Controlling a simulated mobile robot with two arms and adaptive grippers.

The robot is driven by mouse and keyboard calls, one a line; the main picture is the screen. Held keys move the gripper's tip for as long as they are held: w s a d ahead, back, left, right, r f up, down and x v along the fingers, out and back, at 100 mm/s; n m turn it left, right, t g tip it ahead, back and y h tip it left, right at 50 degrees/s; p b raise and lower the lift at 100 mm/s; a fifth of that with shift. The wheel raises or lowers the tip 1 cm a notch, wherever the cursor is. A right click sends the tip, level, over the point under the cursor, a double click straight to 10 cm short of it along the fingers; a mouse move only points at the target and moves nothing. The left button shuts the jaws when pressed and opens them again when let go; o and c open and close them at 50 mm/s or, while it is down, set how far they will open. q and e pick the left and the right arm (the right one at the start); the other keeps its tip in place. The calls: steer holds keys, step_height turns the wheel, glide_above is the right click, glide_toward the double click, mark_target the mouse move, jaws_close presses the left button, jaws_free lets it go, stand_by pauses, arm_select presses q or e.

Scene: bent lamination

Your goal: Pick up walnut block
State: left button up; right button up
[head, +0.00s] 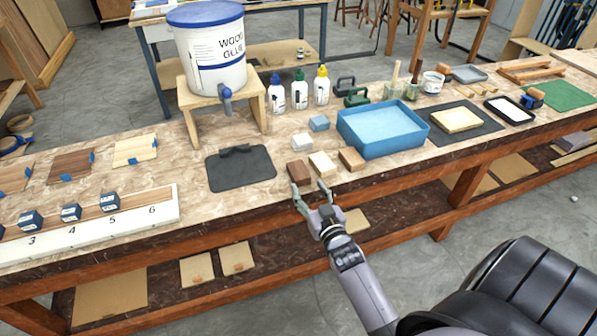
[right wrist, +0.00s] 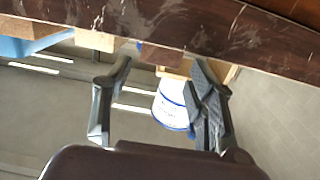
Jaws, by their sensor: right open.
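The walnut block (head: 299,170), the darkest brown of three small wooden blocks, sits near the front edge of the workbench. My right gripper (head: 312,191) is open and empty at the bench's front edge, just in front of the walnut block and the pale block. In the right wrist view, which is upside down, the walnut block (right wrist: 160,54) shows beyond the gap between the open fingers (right wrist: 161,72). I see no clear contact. My left gripper is out of view.
A pale block (head: 322,164) and a mid-brown block (head: 351,158) stand just right of the walnut block. A blue tray (head: 382,129) is behind them. A dark mat (head: 240,170) lies to the left. The glue bucket (head: 210,55) stands on a wooden stand (head: 190,115).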

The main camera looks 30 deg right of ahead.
mark_target(300, 173)
steer(key=x, duration=0.3)
steer(key=p+x, duration=0.1)
steer(key=x, duration=0.3)
steer(key=shift+w+r, duration=0.2)
steer(key=shift+r, duration=0.05)
steer(key=shift+r, duration=0.1)
steer(key=c, duration=1)
